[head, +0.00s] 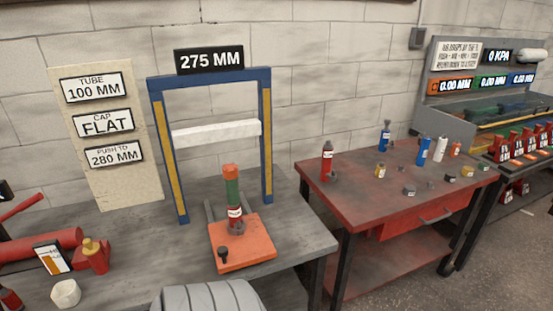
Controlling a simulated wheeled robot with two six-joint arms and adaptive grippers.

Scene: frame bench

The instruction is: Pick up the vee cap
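Several small cap-like pieces lie on the red table at the right. One is a dark grey piece (409,190) near the front edge. Another is a dark piece with a pale yellow mark (450,178), and a yellowish piece (467,171) lies further right. They are too small for me to tell which is the vee cap. A sign (105,124) on the board reads "CAP FLAT". Neither of my grippers is in view.
A blue press frame (210,77) reads 275 MM. Under its white crossbar, a red and green column with an orange top (232,192) stands on an orange base (242,252). Red (327,162) and blue (424,150) bottles stand on the red table (350,205). A gap separates the tables.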

